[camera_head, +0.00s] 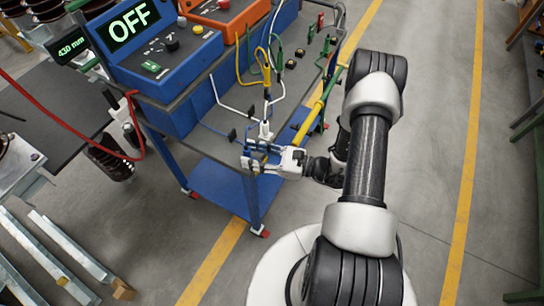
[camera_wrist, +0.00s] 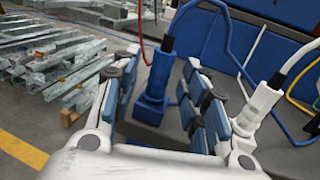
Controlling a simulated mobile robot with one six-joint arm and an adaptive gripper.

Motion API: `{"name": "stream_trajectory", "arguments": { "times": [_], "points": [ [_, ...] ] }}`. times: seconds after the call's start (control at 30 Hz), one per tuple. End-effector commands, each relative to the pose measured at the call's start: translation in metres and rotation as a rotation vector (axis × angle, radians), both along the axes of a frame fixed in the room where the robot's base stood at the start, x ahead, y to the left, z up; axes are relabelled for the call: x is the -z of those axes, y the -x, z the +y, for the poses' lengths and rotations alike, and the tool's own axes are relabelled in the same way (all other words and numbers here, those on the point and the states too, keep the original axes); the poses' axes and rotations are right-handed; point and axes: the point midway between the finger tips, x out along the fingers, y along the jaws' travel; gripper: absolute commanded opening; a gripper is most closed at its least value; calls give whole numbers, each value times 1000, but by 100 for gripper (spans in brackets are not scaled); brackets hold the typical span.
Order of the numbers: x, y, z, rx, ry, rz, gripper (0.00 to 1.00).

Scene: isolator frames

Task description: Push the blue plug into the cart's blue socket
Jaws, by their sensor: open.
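The blue plug (camera_wrist: 160,72), with a dark collar and a blue cable on top, stands roughly upright in the wrist view. It is above the wider blue socket (camera_wrist: 149,108) at the cart's edge; I cannot tell how deep it sits. My gripper (camera_wrist: 163,82) is open, with one blue-padded finger on each side of the plug. Contact between the pads and the plug is not clear. In the head view my gripper (camera_head: 257,160) is at the cart's near corner, and its fingers largely hide the plug and socket.
The cart (camera_head: 187,112) carries a blue unit reading OFF (camera_head: 150,45) and an orange unit. A white plug (camera_wrist: 258,104) with a white cable stands close to the right finger. Yellow, green and red leads rise farther along the cart.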

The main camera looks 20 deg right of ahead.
Motion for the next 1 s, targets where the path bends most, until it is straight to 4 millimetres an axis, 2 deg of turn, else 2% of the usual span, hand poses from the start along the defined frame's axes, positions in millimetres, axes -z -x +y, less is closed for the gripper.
{"name": "stream_trajectory", "arguments": {
  "times": [0.2,0.4,0.6,1.0],
  "points": [
    [0,30,-40,8,0,-1,40],
    [0,52,-66,4,1,-2,40],
    [0,61,-76,1,0,0,40],
    [0,62,-76,0,-1,-1,40]
  ]
}}
